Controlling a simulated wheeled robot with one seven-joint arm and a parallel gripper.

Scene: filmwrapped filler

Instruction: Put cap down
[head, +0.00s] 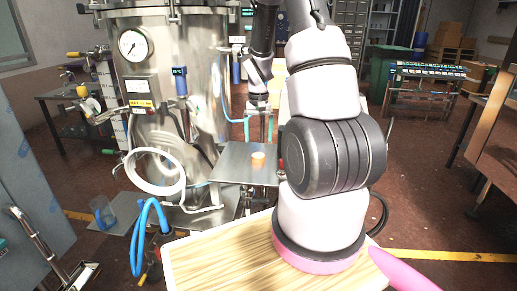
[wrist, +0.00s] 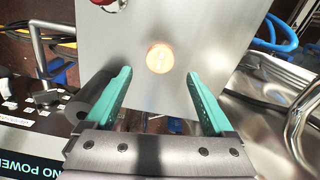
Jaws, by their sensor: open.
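The cap (head: 258,159) is a small orange-tan disc lying on a square metal plate (head: 232,168) in front of the steel tank. In the wrist view the cap (wrist: 159,58) sits on the grey plate (wrist: 215,25), past the fingertips and between their lines. My gripper (wrist: 158,72) has two green fingers spread wide, with nothing between them. In the head view my gripper (head: 268,112) is small, above and behind the cap, partly hidden by my arm. The fingers appear apart from the cap.
The steel tank (head: 165,60) with gauge and valves stands behind and left of the plate. Blue hoses (head: 150,225) hang at its front. A wooden table top (head: 215,262) lies in front. Pipework (wrist: 300,120) lies right in the wrist view.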

